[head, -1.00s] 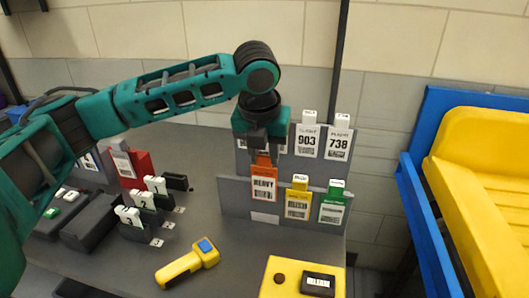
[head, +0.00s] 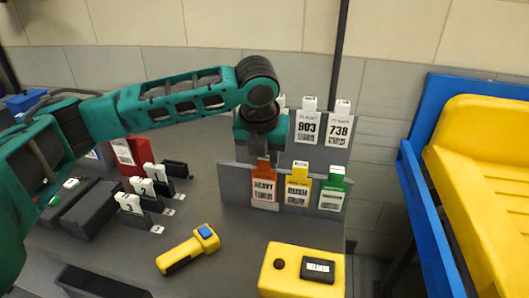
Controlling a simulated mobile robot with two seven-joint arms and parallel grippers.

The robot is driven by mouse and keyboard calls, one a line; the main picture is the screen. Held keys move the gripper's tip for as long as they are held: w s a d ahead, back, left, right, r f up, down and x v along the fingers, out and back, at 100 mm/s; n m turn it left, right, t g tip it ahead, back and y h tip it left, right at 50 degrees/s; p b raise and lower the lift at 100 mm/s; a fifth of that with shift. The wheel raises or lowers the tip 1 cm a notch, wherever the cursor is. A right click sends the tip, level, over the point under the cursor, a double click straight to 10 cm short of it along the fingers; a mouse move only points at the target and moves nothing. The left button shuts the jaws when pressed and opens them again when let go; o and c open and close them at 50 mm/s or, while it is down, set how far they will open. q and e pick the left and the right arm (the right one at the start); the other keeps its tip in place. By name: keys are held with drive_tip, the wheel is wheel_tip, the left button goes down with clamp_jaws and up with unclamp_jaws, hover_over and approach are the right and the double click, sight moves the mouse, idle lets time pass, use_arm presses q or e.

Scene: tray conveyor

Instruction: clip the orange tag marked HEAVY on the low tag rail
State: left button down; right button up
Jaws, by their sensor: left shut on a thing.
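The orange tag marked HEAVY (head: 264,188) hangs upright in front of the low tag rail (head: 232,185), at its left part. My left gripper (head: 262,160) points down from above and is shut on the tag's top. The tag's lower edge is about level with the neighbouring tags; I cannot tell whether its clip grips the rail. A yellow tag (head: 298,190) and a green tag (head: 333,194) sit on the same rail to the right. My right gripper is not in view.
White tags 903 (head: 307,130) and 738 (head: 338,132) hang on the higher rail behind. A yellow scanner (head: 188,249) and a yellow RELEASE box (head: 302,271) stand in front. Numbered white clips (head: 141,187) sit left. A blue frame with yellow trays (head: 480,170) stands right.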

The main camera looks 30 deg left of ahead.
use_arm(q)
drive_tip(key=c, duration=0.7)
unclamp_jaws()
drive_tip(key=p+v, duration=0.2)
drive_tip(key=v, duration=1.1)
